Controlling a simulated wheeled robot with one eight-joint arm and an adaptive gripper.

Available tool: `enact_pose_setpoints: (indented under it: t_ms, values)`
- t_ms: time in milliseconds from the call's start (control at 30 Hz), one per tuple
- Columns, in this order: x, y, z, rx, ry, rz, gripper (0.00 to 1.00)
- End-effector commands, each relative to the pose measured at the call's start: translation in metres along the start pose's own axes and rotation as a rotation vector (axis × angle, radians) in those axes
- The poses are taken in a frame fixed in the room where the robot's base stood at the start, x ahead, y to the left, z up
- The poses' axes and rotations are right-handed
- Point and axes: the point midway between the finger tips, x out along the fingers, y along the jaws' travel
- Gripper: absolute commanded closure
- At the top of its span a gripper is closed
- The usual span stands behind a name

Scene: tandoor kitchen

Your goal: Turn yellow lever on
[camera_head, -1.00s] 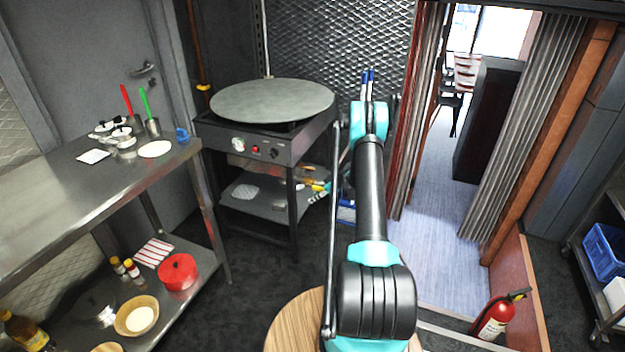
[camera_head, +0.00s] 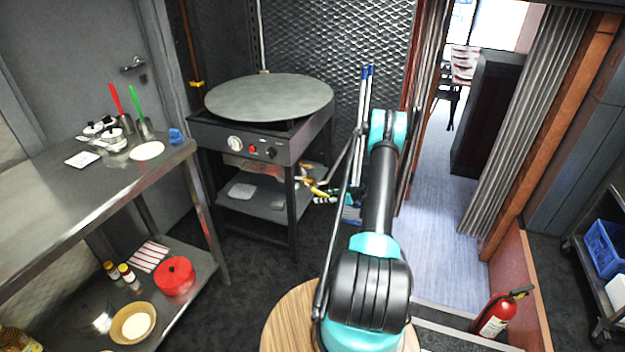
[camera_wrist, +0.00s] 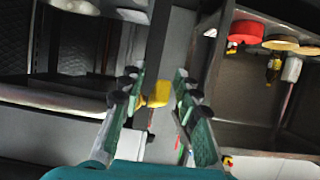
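In the wrist view a yellow piece (camera_wrist: 158,93) shows between the fingers of my gripper (camera_wrist: 159,74), near the lower end of a dark upright bar. It appears to be the lever, but its full shape is hidden. The fingers are apart, and I see no clear contact with it. A yellow-orange fitting (camera_head: 197,84) also sits on the pipe behind the stand.
A steel table (camera_head: 70,200) stands at the left, with a red pot (camera_head: 175,276) on its lower shelf. A round wooden top (camera_head: 285,315) is close in front. A fire extinguisher (camera_head: 497,315) stands at the right. Dark floor is free between table and stand.

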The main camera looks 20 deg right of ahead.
Motion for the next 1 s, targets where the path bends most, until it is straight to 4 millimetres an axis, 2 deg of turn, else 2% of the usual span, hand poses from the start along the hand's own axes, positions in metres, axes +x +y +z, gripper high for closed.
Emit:
enact_pose_setpoints:
  t_ms: [33,633,1000]
  values:
    - [-0.011,0.001,0.000,0.002,0.000,0.003,0.68]
    - [-0.119,0.000,0.000,0.002,-0.001,0.003,0.68]
    - [-0.107,-0.015,-0.053,0.121,-0.112,-0.013,0.68]
